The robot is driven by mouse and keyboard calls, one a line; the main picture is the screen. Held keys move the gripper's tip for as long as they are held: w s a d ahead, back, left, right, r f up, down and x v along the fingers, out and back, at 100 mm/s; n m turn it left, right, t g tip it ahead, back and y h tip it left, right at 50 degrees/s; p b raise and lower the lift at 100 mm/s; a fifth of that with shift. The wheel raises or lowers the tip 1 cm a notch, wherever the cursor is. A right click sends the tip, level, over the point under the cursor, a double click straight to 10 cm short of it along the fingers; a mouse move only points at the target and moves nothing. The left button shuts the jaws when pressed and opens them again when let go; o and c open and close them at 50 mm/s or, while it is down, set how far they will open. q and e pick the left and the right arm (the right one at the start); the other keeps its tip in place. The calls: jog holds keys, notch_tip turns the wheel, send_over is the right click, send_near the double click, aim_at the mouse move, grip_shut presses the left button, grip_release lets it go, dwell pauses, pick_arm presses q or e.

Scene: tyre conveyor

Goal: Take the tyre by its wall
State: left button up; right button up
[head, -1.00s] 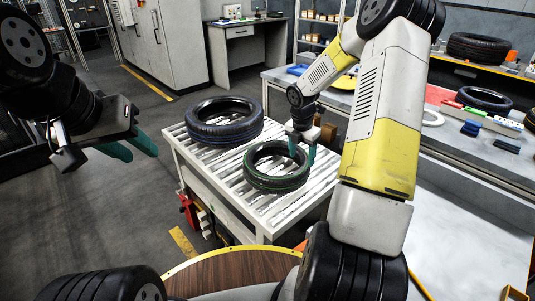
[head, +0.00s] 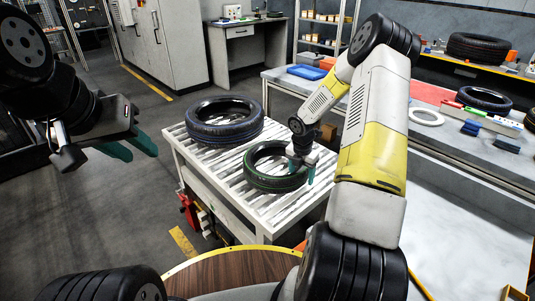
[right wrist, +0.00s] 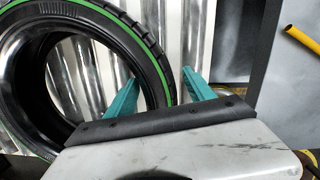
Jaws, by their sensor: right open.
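A smaller black tyre with a green line (head: 262,180) lies flat on the roller conveyor (head: 228,195). My right gripper (head: 303,174) is open at the tyre's right side. In the right wrist view the tyre (right wrist: 135,40) fills the left part. There one teal finger of the right gripper (right wrist: 160,95) lies over the tyre's inner side and the other is outside its wall, so the wall passes between them. I cannot tell whether either finger touches. My left gripper (head: 130,148) is empty, its teal fingers apart, left of the conveyor.
A larger black tyre (head: 225,118) lies on the conveyor just behind and left of the green-lined one. A workbench (head: 440,135) with a white ring (head: 426,117) and other tyres stands to the right. A round wooden top (head: 235,275) is in front.

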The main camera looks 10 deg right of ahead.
grip_shut()
jog(key=shift+w+r, duration=0.1)
jog(key=shift+r, duration=0.05)
jog(key=shift+r, duration=0.1)
